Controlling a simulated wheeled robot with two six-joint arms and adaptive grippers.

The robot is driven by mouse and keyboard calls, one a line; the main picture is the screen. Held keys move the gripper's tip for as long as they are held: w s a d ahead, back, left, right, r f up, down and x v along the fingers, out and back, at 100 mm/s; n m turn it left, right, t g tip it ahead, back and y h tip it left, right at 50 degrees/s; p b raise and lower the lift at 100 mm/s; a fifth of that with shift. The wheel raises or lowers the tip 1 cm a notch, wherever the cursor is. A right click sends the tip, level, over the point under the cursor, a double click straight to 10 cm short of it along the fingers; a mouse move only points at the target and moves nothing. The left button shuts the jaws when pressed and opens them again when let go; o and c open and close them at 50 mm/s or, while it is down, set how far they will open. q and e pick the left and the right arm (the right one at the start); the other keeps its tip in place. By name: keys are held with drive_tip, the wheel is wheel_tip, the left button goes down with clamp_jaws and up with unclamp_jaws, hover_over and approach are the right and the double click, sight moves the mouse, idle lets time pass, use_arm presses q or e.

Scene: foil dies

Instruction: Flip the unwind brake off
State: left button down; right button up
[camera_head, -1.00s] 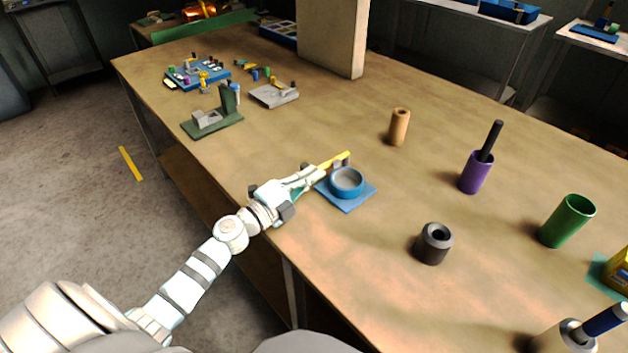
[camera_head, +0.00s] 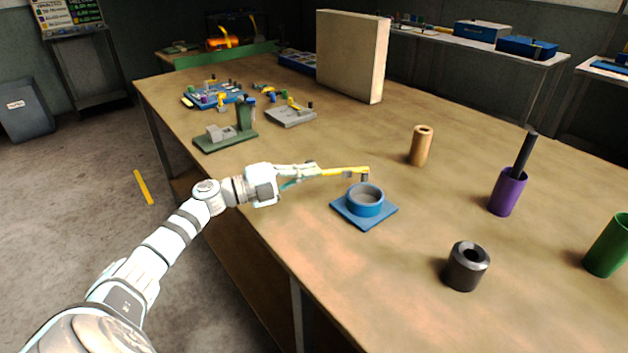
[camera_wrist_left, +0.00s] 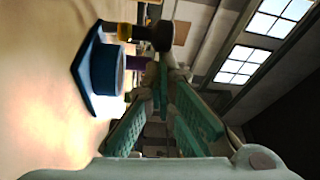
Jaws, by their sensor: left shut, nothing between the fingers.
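A blue square plate (camera_head: 345,215) carrying a round blue cup (camera_head: 365,203) sits near the table's left edge. A yellow lever (camera_head: 345,172) shows just behind the cup, with a dark knob (camera_head: 365,177) at its right end. My left gripper (camera_head: 314,170) is shut and empty at the lever's left end; I cannot tell whether it touches. In the left wrist view the plate (camera_wrist_left: 84,78), the yellow-banded lever (camera_wrist_left: 123,32) and a dark round knob (camera_wrist_left: 161,35) lie beyond the converging teal fingers (camera_wrist_left: 160,78). My right gripper is not in view.
A dark hollow cylinder (camera_head: 466,266), a tan cylinder (camera_head: 421,146), a purple holder (camera_head: 507,191) with a dark rod and a green cup (camera_head: 608,247) stand to the right. A green stand (camera_head: 228,137) and a grey fixture (camera_head: 291,115) are farther back left.

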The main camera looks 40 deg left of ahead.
use_arm(q)
drive_tip(key=shift+a+r, duration=0.1)
idle(0.3)
drive_tip(key=s+d+r+p, duration=0.1)
drive_tip(key=d+r+p, duration=0.1)
drive_tip(key=d+p, duration=0.3)
drive_tip(key=v, duration=0.3)
drive_tip(key=f+v, duration=0.1)
drive_tip(key=v, duration=0.3)
drive_tip(key=a+v, duration=0.1)
drive_tip(key=v, duration=0.3)
drive_tip(key=shift+w+f, duration=0.25)
drive_tip(key=shift+w, duration=0.2)
